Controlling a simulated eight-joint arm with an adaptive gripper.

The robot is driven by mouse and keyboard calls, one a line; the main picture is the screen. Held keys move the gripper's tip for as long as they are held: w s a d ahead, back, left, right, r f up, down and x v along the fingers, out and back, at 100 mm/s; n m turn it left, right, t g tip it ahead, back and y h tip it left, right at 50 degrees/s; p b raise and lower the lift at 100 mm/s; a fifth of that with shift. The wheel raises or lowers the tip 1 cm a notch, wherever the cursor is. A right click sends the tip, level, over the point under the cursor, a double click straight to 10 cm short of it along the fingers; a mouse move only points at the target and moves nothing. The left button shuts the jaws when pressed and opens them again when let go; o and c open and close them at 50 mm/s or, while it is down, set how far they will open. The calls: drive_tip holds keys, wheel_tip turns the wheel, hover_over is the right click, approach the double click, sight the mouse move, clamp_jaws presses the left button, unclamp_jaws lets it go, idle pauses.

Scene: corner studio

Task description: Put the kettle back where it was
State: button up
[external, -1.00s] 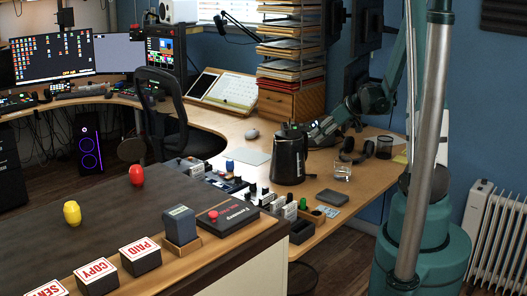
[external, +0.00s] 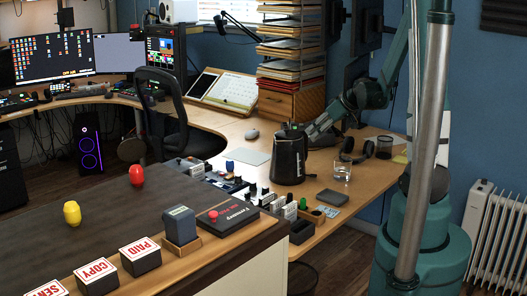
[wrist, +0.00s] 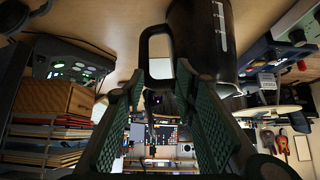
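The black kettle (external: 289,160) stands upright on the wooden desk, near its front edge. My gripper (external: 306,133) is behind it and to its right, with the fingertips partly hidden by the kettle in the external view. In the wrist view, the kettle's dark body with white level marks (wrist: 205,35) is at the top right. Its loop handle (wrist: 146,48) shows at the tips of my gripper (wrist: 159,82). The two green-padded fingers are apart, one on each side of the handle. I see no clear grip on it.
A glass (external: 342,172), a dark flat coaster (external: 332,196) and headphones (external: 356,150) are right of the kettle. Small desk gear (external: 225,181) lies in front. A paper-tray stack (external: 290,60) stands behind. Desk left of the kettle is fairly clear.

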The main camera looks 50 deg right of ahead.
drive_tip(key=s+a+r, duration=0.2)
drive_tip(key=a+r, duration=0.1)
drive_tip(key=a, duration=0.4)
drive_tip(key=s+a+r+g, duration=0.1)
drive_tip(key=s+a+r, duration=0.15)
drive_tip(key=a, duration=0.45)
drive_tip(key=s+a+r, duration=0.1)
drive_tip(key=a+r, duration=0.3)
drive_tip(key=a, duration=0.2)
drive_tip(key=s+a+r, duration=0.2)
drive_tip(key=s+a, duration=0.5)
drive_tip(key=s+a+r, duration=0.2)
drive_tip(key=s+a, duration=0.5)
drive_tip(key=shift+s+r, duration=0.25)
drive_tip(key=shift+r, duration=0.05)
drive_tip(key=shift+a, duration=0.1)
